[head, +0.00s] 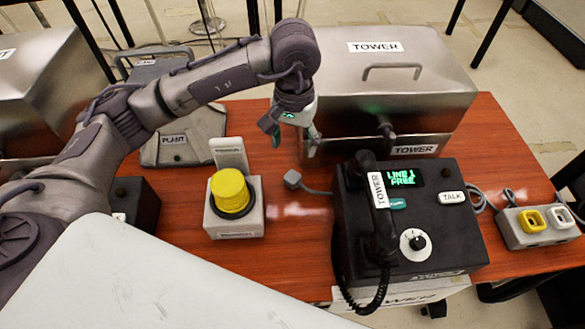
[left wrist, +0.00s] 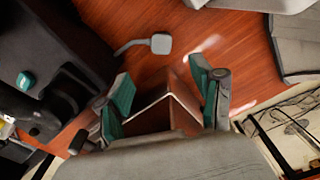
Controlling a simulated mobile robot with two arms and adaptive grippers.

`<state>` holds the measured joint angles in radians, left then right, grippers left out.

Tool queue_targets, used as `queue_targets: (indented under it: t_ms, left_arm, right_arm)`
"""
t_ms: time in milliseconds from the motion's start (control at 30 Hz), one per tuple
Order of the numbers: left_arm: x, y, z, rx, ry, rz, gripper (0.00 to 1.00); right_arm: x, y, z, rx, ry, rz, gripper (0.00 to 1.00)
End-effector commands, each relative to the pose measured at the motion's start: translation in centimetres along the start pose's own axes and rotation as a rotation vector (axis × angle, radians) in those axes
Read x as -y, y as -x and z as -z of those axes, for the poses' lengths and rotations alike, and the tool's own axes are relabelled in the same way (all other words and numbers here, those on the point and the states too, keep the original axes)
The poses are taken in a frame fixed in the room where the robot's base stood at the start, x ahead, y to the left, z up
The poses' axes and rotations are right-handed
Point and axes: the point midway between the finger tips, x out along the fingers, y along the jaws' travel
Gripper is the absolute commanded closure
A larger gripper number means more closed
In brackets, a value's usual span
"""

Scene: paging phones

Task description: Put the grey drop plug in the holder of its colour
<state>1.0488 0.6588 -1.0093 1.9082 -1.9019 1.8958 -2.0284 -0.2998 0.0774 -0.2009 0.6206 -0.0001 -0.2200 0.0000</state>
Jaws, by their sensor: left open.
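The grey drop plug (head: 293,179) lies on the red-brown table, left of the black phone, with a short grey cable running to the phone. It also shows in the left wrist view (left wrist: 160,44) near the top middle. A grey holder block (head: 540,238) at the table's right has a yellow socket (head: 532,221) and a pale grey or white socket (head: 560,217); both look empty. My left gripper (head: 291,137) is open and empty, above the table and behind the plug. Its teal-padded fingers (left wrist: 161,90) are apart from the plug. My right gripper is not in view.
The black phone (head: 455,235) with handset and dial stands right of the plug. A metal TOWER box (head: 420,95) stands behind. A large yellow button (head: 231,190) on a grey base is to the left. Bare table (head: 290,245) lies between button and phone.

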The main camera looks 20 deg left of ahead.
Motion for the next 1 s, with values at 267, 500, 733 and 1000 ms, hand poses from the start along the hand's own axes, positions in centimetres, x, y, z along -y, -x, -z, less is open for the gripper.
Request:
queue_targets:
  t_ms: [267, 500, 733, 1000]
  left_arm:
    - [-0.6, 1.2, -0.1, 0.005, 0.759, -0.001, 0.33]
    - [-0.6, 1.0, -0.1, 0.004, 1.150, 0.004, 0.33]
    - [-0.6, -1.6, -0.3, 0.008, 1.205, 0.008, 0.33]
    - [-0.6, -6.5, -0.2, 0.007, 1.203, 0.005, 0.33]
  right_arm:
    - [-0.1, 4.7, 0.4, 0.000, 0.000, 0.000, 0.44]
    - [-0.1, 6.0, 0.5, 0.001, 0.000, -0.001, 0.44]
    - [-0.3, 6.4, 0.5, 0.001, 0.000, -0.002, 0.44]
    - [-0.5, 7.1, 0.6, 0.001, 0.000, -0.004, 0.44]
